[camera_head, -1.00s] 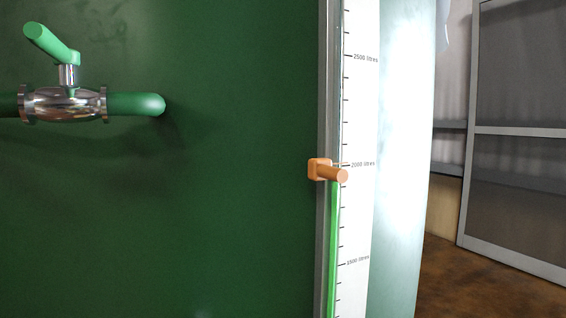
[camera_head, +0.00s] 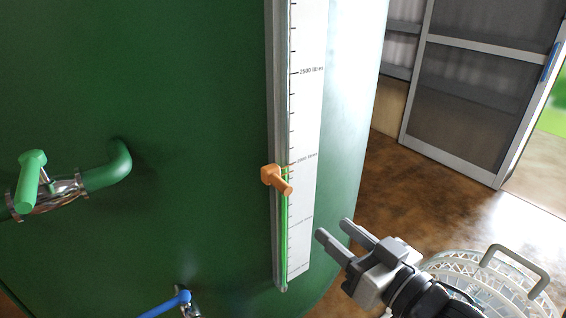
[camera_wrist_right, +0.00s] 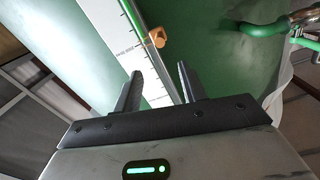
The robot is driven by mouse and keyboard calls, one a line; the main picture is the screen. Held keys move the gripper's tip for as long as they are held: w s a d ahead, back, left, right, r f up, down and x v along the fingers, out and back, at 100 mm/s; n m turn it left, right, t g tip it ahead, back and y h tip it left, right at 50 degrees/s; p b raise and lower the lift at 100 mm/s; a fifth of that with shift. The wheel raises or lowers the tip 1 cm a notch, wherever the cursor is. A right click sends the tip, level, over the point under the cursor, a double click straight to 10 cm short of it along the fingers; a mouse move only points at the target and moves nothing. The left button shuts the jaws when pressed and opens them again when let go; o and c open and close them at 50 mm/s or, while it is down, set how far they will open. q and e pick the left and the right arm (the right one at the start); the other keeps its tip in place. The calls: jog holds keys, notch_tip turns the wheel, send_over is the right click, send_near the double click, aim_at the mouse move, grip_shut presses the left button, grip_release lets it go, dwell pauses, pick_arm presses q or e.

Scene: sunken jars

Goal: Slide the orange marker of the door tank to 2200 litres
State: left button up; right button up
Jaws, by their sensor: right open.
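The orange marker (camera_head: 277,179) sits on the vertical rail of the green door tank (camera_head: 190,60), a little below the 2000 litres line of the white scale (camera_head: 308,110). Its peg sticks out toward the lower right. It also shows in the right wrist view (camera_wrist_right: 156,37), beyond the fingertips. My right gripper (camera_head: 333,231) is open and empty, to the lower right of the marker and apart from it. In the right wrist view its two fingers (camera_wrist_right: 158,80) are spread with the scale behind them. My left gripper is not in view.
A green-handled valve and pipe (camera_head: 60,190) stick out from the tank at left. A blue handle (camera_head: 168,304) shows at the bottom. A white wire basket (camera_head: 470,275) stands at lower right. A framed screen door (camera_head: 470,95) stands behind, with bare brown floor before it.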

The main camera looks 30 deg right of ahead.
aim_at(292, 194)
jog(key=w+b, duration=0.2)
jog(key=w, duration=0.3)
jog(key=w+a+b, duration=0.1)
jog(key=w+b, duration=0.1)
jog(key=w, duration=0.3)
jog(key=w+a+b, duration=0.1)
jog(key=w+b, duration=0.2)
jog(key=w, duration=0.1)
jog(key=shift+w, duration=0.4)
jog(key=shift+w+a, duration=0.1)
jog(key=shift+w, duration=0.4)
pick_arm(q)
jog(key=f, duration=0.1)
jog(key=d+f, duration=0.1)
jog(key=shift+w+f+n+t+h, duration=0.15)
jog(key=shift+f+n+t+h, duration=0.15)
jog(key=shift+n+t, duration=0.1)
pick_arm(e)
grip_shut()
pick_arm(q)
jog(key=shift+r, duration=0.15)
pick_arm(e)
jog(key=shift+r, duration=0.1)
